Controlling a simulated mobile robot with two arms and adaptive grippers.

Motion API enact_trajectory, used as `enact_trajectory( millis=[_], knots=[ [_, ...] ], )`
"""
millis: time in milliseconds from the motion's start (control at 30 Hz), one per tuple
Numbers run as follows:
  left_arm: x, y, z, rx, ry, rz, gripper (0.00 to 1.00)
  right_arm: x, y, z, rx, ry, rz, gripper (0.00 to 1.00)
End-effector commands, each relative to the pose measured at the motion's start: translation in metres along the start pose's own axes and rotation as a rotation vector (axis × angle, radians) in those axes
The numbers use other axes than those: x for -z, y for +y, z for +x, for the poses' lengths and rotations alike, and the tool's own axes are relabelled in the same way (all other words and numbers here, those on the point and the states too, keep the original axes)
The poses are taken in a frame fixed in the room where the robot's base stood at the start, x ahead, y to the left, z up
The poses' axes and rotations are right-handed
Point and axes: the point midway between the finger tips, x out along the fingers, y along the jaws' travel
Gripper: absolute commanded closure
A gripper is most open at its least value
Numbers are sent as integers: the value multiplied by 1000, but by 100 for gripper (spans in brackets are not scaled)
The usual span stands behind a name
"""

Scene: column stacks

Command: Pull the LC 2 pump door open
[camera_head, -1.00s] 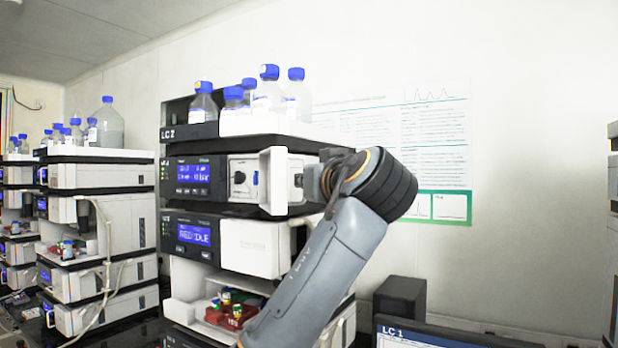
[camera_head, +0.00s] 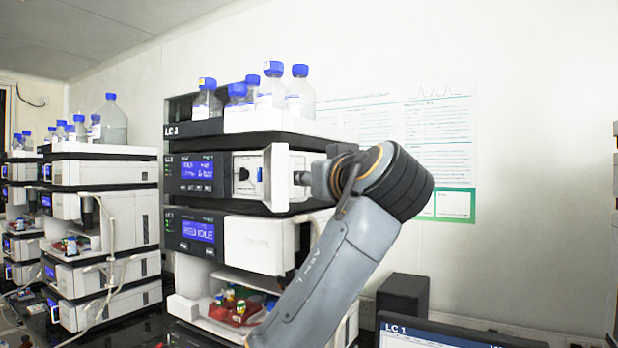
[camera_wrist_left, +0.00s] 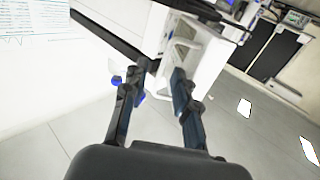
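The pump door (camera_head: 277,178) is a white panel on the upper module of the middle stack. It stands swung out from the front, baring a compartment (camera_head: 244,175) with a dark fitting to its left. The stack's label (camera_head: 178,131) is blurred and reads like LC 1 or LC 2. My left gripper (camera_head: 304,178) is just right of the door, its fingers small in the head view. In the left wrist view its fingertips (camera_wrist_left: 165,68) are spread apart beside the white door (camera_wrist_left: 192,52); contact cannot be told. My right gripper is not in view.
Blue-capped bottles (camera_head: 272,88) stand on top of the stack. A vial tray (camera_head: 236,312) sits lower, left of my forearm. Another stack (camera_head: 100,230) is at the left. A monitor (camera_head: 440,338) and a dark box (camera_head: 403,296) are at the lower right.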

Motion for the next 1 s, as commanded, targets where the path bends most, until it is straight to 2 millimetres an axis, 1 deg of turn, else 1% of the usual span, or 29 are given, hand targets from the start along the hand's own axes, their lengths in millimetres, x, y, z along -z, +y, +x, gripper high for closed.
enact_trajectory(
  millis=[100,300,400,500,667,1000],
  knots=[
    [0,1,-27,-5,3,-2,71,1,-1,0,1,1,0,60],
    [1,-1,-68,0,5,-1,71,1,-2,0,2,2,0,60],
    [1,-2,-83,1,4,-1,71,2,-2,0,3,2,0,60],
    [1,-2,-94,1,4,-2,71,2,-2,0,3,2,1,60],
    [0,-2,-100,2,1,-1,71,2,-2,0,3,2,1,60],
    [0,-2,-100,2,1,-1,71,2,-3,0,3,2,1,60]
  ],
)
